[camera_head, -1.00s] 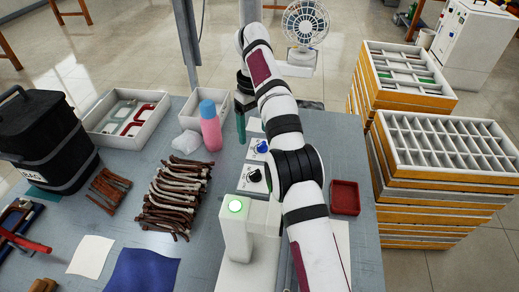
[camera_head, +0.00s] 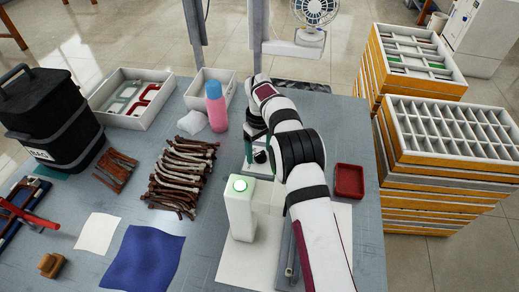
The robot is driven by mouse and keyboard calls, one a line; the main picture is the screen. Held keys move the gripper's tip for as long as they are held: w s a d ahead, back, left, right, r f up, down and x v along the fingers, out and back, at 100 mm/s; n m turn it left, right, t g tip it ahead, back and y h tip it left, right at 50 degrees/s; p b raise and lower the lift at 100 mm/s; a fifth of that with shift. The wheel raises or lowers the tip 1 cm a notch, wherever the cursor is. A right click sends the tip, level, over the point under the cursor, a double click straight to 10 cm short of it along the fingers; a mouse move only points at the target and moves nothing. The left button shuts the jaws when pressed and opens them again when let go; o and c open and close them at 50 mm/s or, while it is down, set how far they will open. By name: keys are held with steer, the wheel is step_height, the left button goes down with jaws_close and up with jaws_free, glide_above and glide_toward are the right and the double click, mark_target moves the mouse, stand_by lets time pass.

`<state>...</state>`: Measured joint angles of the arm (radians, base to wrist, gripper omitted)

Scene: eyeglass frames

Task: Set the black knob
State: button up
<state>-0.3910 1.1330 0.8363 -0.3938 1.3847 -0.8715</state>
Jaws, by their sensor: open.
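The black knob (camera_head: 260,157) shows as a small dark round shape on the light control panel on the table, just left of my arm's dark joint. My gripper (camera_head: 257,148) points down over the panel, at or just above the black knob. It is open, with dark fingers that are small and partly hidden by my arm. I cannot tell whether they touch the knob. The blue knob is hidden behind my gripper and arm.
A pink bottle (camera_head: 216,115) and brown temple pieces (camera_head: 182,175) are to the left. A red tray (camera_head: 349,181) is to the right. Stacked trays (camera_head: 440,190) stand beyond the table's right edge.

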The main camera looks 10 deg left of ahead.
steer(key=shift+c, duration=0.3)
jaws_close()
steer(key=shift+m, duration=0.3)
steer(key=m, duration=0.4)
steer(key=shift+w, duration=0.1)
steer(key=m, duration=0.5)
steer(key=shift+w+r, duration=0.1)
steer(key=shift+w, duration=0.05)
stand_by(0.4)
steer(key=shift+o, duration=0.3)
jaws_free()
